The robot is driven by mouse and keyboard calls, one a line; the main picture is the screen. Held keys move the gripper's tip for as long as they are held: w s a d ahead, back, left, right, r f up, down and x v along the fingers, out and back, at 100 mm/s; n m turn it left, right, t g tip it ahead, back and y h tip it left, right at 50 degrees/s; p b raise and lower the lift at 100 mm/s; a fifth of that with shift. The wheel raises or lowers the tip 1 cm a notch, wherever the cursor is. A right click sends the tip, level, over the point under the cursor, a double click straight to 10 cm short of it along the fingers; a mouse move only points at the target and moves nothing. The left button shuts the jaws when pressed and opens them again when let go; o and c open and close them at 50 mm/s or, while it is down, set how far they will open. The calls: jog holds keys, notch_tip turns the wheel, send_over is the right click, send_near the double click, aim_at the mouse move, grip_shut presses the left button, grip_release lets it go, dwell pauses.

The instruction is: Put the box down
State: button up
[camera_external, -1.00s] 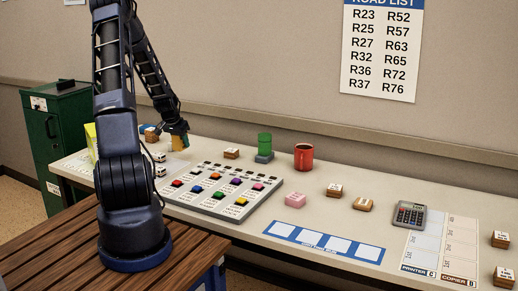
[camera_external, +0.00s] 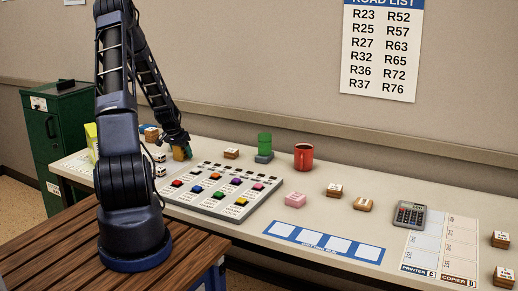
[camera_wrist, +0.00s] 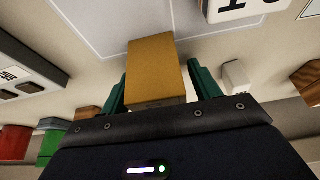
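A plain ochre-yellow box (camera_wrist: 155,70) sits between the two green fingers of my gripper (camera_wrist: 162,88) in the wrist view. The fingers flank it closely on both sides. In the outside view the box (camera_external: 180,153) shows small under my gripper (camera_external: 182,146), low over the far left part of the long table (camera_external: 330,208), behind the button panel. I cannot tell whether its underside touches the table. In the wrist view a pale outlined area on the table lies beyond the box.
The button panel (camera_external: 219,190) is just in front and right of my gripper. Small labelled blocks stand close by, one behind-left (camera_external: 151,133) and white ones (camera_external: 160,171) to the left. A green item (camera_external: 264,145) and red mug (camera_external: 304,156) stand further right.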

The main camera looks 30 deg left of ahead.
jog(key=v, duration=1.2)
jog(key=s+d+r+y, duration=0.1)
jog(key=s+d+r, duration=0.5)
jog(key=d+r, duration=0.45)
jog(key=s+d+r, duration=0.5)
jog(key=d+r, duration=0.5)
jog(key=d, duration=0.1)
jog(key=s+d+r, duration=0.2)
jog(key=s+d, duration=0.1)
jog(key=s, duration=0.4)
jog(key=s+d+r, duration=0.3)
jog(key=s+d, duration=0.1)
jog(key=s, duration=0.4)
jog(key=s+d+r+h, duration=0.1)
jog(key=s+d, duration=0.3)
jog(key=s, duration=0.4)
jog(key=shift+d+r, duration=0.25)
jog(key=shift+r, duration=0.45)
